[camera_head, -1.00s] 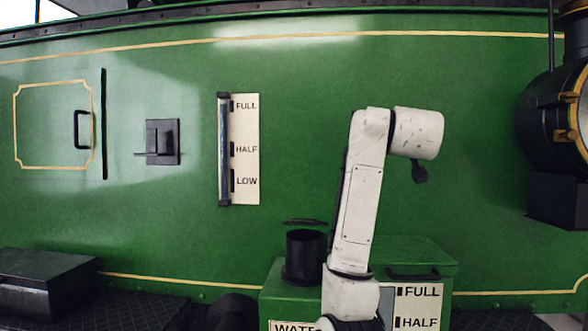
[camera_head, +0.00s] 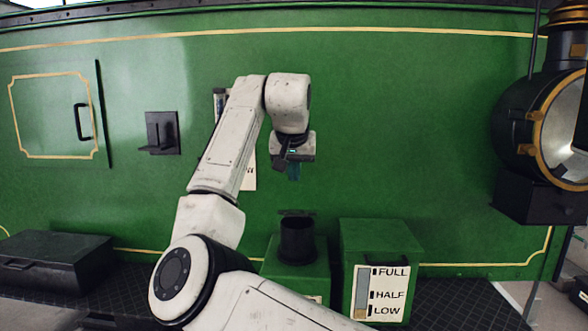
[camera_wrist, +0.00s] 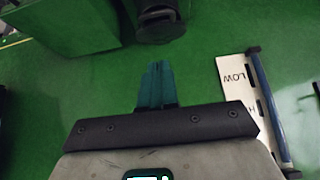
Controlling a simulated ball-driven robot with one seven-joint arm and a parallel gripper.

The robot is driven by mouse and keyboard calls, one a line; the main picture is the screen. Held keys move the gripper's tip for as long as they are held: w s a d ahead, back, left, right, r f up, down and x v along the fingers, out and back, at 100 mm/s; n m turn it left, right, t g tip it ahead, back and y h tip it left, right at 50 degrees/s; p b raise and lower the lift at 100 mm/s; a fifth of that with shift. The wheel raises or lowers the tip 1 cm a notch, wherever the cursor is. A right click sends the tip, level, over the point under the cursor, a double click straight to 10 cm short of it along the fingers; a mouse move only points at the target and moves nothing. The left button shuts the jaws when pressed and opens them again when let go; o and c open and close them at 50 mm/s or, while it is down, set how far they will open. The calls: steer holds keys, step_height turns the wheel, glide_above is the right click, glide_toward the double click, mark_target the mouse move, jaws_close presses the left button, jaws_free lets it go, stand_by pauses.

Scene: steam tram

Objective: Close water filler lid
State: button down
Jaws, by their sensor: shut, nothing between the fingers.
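The water filler is a short black cylinder (camera_head: 297,243) on top of a green box (camera_head: 290,283) in the head view. Its lid (camera_head: 297,212) shows as a thin dark plate just above the filler's rim, apart from it across the front; its hinge and exact tilt cannot be made out. My gripper (camera_head: 293,172), with teal fingers, is shut and empty, pointing down above the lid with a clear gap. In the wrist view the shut fingers (camera_wrist: 157,75) point toward the dark round filler (camera_wrist: 160,25) at the top edge.
A second green box (camera_head: 380,240) with a FULL/HALF/LOW gauge stands right of the filler. A level gauge plate (camera_wrist: 236,85) is on the green wall, partly behind my arm. A black bracket (camera_head: 162,133) and a large lamp (camera_head: 530,125) project from the wall.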

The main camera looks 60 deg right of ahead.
glide_above(296, 215)
step_height(296, 215, down, 6)
steer(key=shift+r+p, duration=0.2)
steer(key=shift+p, duration=0.25)
steer(key=f, duration=0.4)
steer(key=shift+s+a, duration=0.15)
steer(key=shift+a, duration=0.2)
steer(key=f+h+b, duration=0.1)
steer(key=f+b, duration=0.1)
steer(key=a+f+t+h+b, duration=0.1)
steer(key=f+b, duration=0.1)
steer(key=a+f+h+b, duration=0.1)
steer(key=f+h+b, duration=0.1)
steer(key=b, duration=0.1)
steer(key=shift+s+f+t, duration=0.3)
steer(key=shift+s, duration=0.1)
